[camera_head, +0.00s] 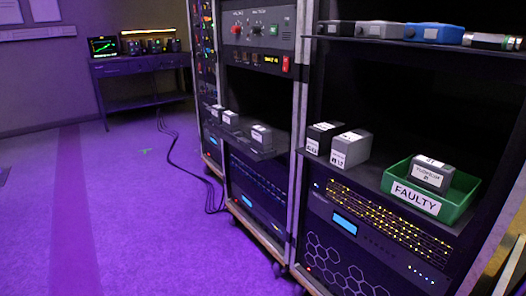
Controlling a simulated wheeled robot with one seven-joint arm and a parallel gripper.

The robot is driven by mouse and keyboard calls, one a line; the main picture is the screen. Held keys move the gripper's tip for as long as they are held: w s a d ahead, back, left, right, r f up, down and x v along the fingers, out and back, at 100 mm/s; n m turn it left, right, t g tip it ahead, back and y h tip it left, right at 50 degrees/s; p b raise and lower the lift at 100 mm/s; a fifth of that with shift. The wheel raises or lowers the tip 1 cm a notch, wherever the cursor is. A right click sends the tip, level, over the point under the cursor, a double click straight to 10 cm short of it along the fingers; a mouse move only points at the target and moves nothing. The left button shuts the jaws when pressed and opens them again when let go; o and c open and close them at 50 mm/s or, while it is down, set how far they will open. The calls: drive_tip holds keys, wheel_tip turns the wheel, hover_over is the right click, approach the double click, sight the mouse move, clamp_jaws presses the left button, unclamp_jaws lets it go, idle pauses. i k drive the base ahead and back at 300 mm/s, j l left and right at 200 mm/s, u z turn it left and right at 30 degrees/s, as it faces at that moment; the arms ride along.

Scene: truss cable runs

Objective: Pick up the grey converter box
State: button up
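Several grey boxes are in view, and I cannot tell which one is the converter box. A grey box with white labels (351,149) stands on the middle shelf of the right rack, beside a black labelled box (322,138). Another grey labelled box (431,175) sits inside a green bin (420,202) marked FAULTY, to the right on the same shelf. Smaller grey boxes (261,137) (230,119) (217,109) stand in a row on the left rack's shelf. The label text is mostly too small to read. My gripper is not in view.
The right rack's top shelf (340,37) holds grey boxes (381,29) and a blue box (434,33). Dark cables (184,163) lie on the purple floor by the left rack. A bench with a screen (104,46) stands at the back left. The left floor is mostly clear.

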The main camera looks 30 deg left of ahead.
sight(261, 139)
drive_tip(key=u, duration=1.2)
